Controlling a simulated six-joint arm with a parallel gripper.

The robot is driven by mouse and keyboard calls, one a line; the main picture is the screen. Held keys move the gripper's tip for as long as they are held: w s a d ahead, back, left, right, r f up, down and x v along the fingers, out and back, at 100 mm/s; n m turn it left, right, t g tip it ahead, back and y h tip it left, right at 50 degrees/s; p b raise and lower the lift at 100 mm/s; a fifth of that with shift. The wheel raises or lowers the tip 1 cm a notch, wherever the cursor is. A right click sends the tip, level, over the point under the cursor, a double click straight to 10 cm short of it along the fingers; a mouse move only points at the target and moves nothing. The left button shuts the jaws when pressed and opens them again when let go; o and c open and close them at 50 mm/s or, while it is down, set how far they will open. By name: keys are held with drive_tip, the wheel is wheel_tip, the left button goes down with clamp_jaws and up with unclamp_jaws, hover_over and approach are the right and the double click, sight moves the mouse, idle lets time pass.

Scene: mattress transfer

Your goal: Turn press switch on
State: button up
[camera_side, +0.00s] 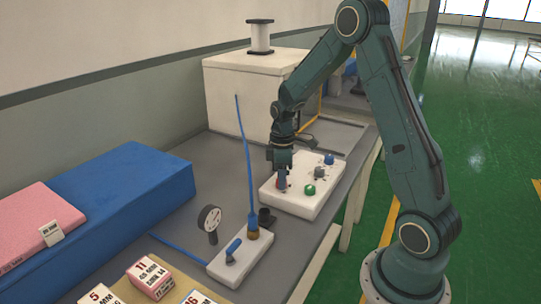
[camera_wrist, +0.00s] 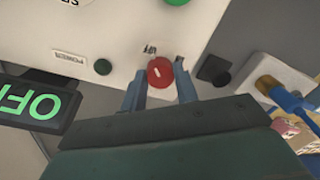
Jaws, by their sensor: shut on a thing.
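The white control box (camera_side: 312,203) lies on the grey table and carries several knobs. Its red knob (camera_wrist: 161,72), with a short white mark, sits between the two blue fingers of my gripper (camera_wrist: 159,79) in the wrist view. In the side view my gripper (camera_side: 282,180) points down onto the box's near left part and mostly hides the red knob. My gripper is shut on the red knob. A black display (camera_wrist: 38,104) with green letters, partly cut off, reads "OF". A small dark green lamp (camera_wrist: 103,67) sits beside a "POWER" label (camera_wrist: 68,57).
A green knob (camera_side: 309,190) and a blue knob (camera_side: 329,159) stand near my gripper. A smaller white box (camera_side: 240,262) with a blue lever, a gauge (camera_side: 209,218) and a thin blue tube (camera_side: 244,150) stand in front. A blue mattress (camera_side: 130,195) lies at left.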

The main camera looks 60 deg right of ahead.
drive_tip(key=shift+m, duration=0.3)
drive_tip(key=m, duration=0.3)
drive_tip(key=shift+m, duration=0.3)
drive_tip(key=m, duration=0.4)
drive_tip(key=shift+m, duration=0.3)
drive_tip(key=m, duration=0.9)
drive_tip(key=shift+t, duration=0.3)
drive_tip(key=o, duration=1)
drive_tip(key=shift+s, duration=0.1)
drive_tip(key=shift+r, duration=0.2)
